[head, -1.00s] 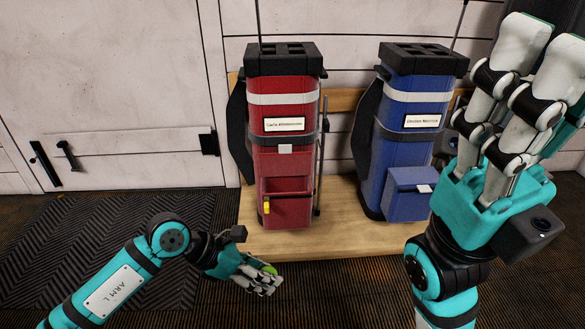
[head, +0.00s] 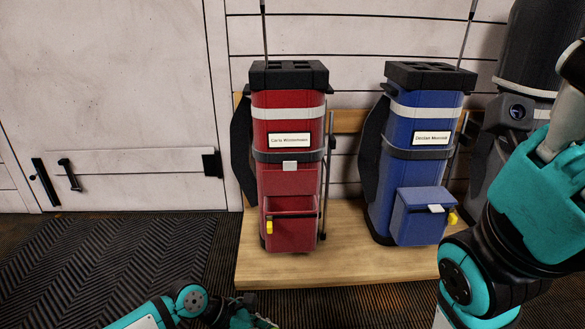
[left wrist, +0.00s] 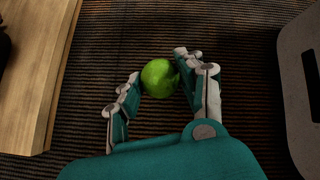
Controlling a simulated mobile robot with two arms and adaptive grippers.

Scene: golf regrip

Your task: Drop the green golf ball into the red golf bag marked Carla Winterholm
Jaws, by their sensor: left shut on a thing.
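The green golf ball (left wrist: 160,78) is held between the fingers of my left gripper (left wrist: 162,84), seen in the left wrist view. In the head view my left gripper (head: 250,318) is cut off by the bottom edge, below the bags. The red golf bag (head: 288,180) stands upright left of centre in the head view, with a white label (head: 289,140) that seems to read Carla Winterholm. Its black top has several openings. A pocket (head: 291,225) on its lower front looks open at the top.
A blue golf bag (head: 418,165) with another name label stands right of the red one. Both are on a low wooden platform (head: 330,265) by a white panelled wall. A ribbed dark mat (head: 120,255) lies at left. The wooden platform edge (left wrist: 42,80) shows in the wrist view.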

